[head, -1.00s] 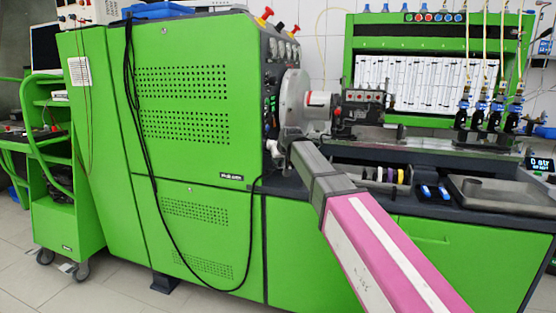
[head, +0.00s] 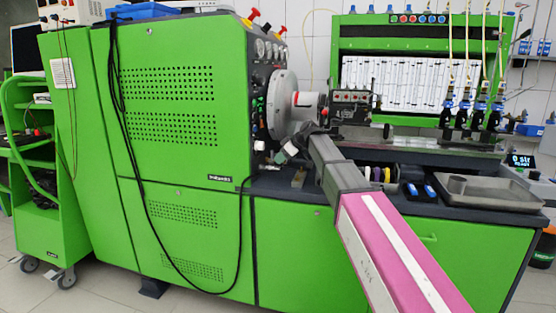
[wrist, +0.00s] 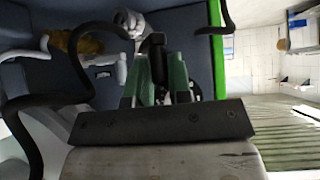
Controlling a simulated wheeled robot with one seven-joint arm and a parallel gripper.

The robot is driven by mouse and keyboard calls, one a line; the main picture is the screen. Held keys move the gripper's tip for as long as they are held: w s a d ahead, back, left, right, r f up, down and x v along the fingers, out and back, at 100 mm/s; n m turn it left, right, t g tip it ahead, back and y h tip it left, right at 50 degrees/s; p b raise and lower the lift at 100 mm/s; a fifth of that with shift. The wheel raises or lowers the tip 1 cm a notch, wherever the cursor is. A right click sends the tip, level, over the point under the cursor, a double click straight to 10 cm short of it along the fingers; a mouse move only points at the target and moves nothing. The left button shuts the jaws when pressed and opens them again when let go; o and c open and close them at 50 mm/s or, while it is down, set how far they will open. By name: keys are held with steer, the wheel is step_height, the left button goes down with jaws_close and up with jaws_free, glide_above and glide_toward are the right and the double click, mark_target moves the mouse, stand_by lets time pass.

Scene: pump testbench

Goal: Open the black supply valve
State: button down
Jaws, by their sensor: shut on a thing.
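In the wrist view my gripper (wrist: 158,58) shows two green fingers closed around a dark, narrow part, which looks like the black valve handle (wrist: 154,42). A pale grey fitting (wrist: 130,22) lies just beyond the fingertips. In the head view my arm reaches to the bench top below the large grey disc, and my gripper (head: 290,148) is small there beside the green cabinet's right edge. The valve body is mostly hidden by the fingers, and I cannot tell how far the handle is turned.
The green test bench (head: 185,115) fills the left, with a black cable (head: 150,215) hanging down its front. A metal tray (head: 488,190) and blue-handled tools (head: 420,190) lie to the right.

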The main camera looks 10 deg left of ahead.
steer(key=shift+w+d+f+n+g, duration=0.1)
steer(key=shift+w+n+g, duration=0.1)
steer(key=shift+n+g, duration=0.2)
steer(key=shift+w+d+n+g, duration=0.1)
steer(key=shift+w+n+g, duration=0.05)
steer(key=shift+n+g, duration=0.2)
steer(key=shift+d, duration=0.1)
steer(key=c, duration=1.1)
jaws_free()
steer(key=v, duration=1)
steer(key=shift+d+r, duration=0.25)
steer(key=shift+d, duration=0.05)
